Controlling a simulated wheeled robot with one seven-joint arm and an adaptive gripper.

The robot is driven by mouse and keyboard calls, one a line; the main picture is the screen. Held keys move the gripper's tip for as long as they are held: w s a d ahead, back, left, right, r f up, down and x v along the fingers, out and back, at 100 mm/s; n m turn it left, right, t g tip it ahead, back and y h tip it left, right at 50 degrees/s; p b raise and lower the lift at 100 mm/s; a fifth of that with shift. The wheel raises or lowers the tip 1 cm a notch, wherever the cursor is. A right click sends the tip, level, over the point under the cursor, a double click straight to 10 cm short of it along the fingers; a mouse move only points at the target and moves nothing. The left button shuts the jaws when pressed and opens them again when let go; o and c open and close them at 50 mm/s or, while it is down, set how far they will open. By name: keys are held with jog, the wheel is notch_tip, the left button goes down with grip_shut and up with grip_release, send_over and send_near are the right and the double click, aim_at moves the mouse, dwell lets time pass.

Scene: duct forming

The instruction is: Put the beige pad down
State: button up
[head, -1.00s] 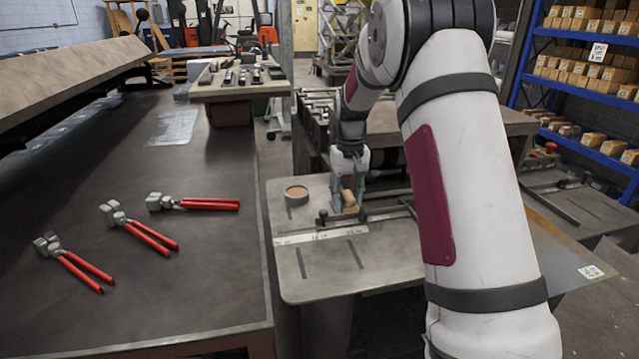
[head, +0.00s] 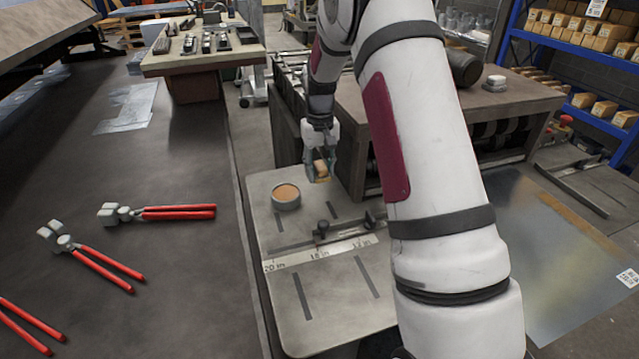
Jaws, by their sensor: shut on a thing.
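My gripper (head: 320,172) is in the middle of the head view, above the grey machine table (head: 270,233). It is shut on the beige pad (head: 321,169), a small rounded tan piece between its fingers. A round grey tin (head: 286,198) with a tan-orange top stands on the same table, left of my gripper. I cannot tell whether the pad touches the table surface.
A ruled fence bar (head: 320,253) with dark clamps crosses the machine table. Several red-handled pliers (head: 160,213) lie on the dark bench (head: 170,270) at left. A sheet-metal panel (head: 545,260) lies at right. A roller machine (head: 500,115) stands behind.

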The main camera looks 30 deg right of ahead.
aim_at(320, 193)
jog(key=shift+f, duration=2.7)
jog(key=shift+f, duration=0.1)
jog(key=o, duration=1.2)
